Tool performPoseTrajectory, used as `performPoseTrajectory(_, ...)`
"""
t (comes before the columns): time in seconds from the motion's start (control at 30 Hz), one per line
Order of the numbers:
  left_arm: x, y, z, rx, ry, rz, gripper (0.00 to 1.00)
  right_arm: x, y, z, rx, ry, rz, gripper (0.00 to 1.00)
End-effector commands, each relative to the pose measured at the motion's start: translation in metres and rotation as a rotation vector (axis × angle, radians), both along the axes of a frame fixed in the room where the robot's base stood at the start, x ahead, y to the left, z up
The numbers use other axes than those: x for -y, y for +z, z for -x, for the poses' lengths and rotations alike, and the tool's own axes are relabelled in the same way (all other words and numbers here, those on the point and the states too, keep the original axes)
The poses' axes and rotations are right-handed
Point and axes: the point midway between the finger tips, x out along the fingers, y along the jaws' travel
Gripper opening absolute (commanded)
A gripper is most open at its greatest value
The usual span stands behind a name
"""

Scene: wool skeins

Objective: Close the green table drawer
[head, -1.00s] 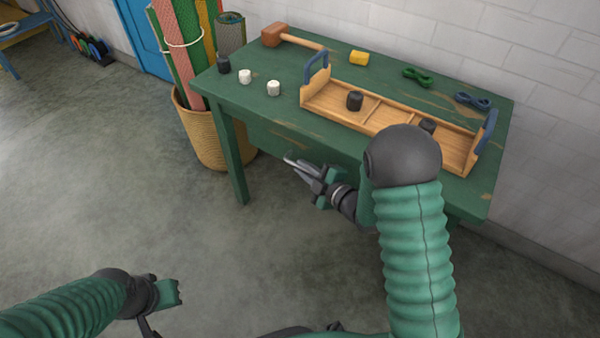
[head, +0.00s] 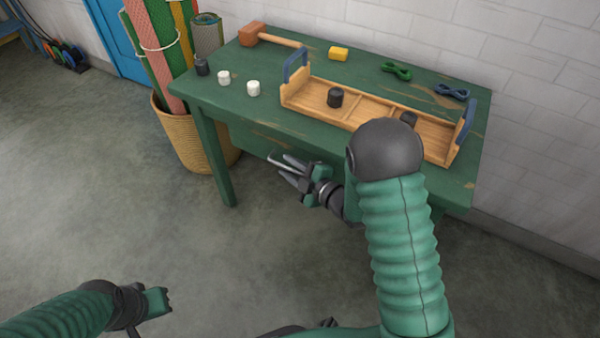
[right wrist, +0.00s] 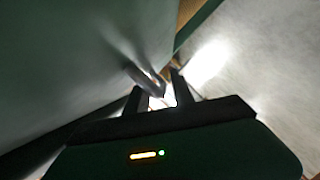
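The green table (head: 270,105) stands against the wall. Its drawer front (head: 250,140) is below the near edge of the top, largely in shadow; how far the drawer stands out is hard to tell. A pale metal bar, seemingly the drawer handle (head: 284,161), shows at my right gripper (head: 282,168). In the right wrist view, my right gripper's fingers (right wrist: 160,92) are apart, with a bright gap between them. The handle (right wrist: 145,78) is close to the fingertips; I cannot tell whether they touch. My left gripper (head: 158,301) is low at left, far from the table, its fingers unclear.
A wooden tray (head: 372,117) with blue handles and black skeins is on the table. White skeins (head: 253,88), a mallet (head: 253,34), a yellow block (head: 338,53) and green and blue skeins lie around it. A basket of rolls (head: 180,130) stands left. Floor in front is clear.

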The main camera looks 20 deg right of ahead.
Motion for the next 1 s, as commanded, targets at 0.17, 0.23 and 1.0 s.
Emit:
performPoseTrajectory(0.17, 0.0, 0.015, 0.0, 0.0, 0.0, 0.0, 0.0, 0.014, 0.011, 0.031, -0.006, -0.008, 0.001, 0.33)
performPoseTrajectory(0.23, 0.0, 0.022, 0.0, 0.0, 0.0, 0.0, 0.0, 0.02, 0.015, 0.05, -0.008, -0.009, 0.001, 0.33)
performPoseTrajectory(1.0, 0.0, 0.077, 0.0, 0.0, 0.0, 0.0, 0.0, 0.055, 0.033, 0.151, -0.007, -0.002, 0.002, 0.33)
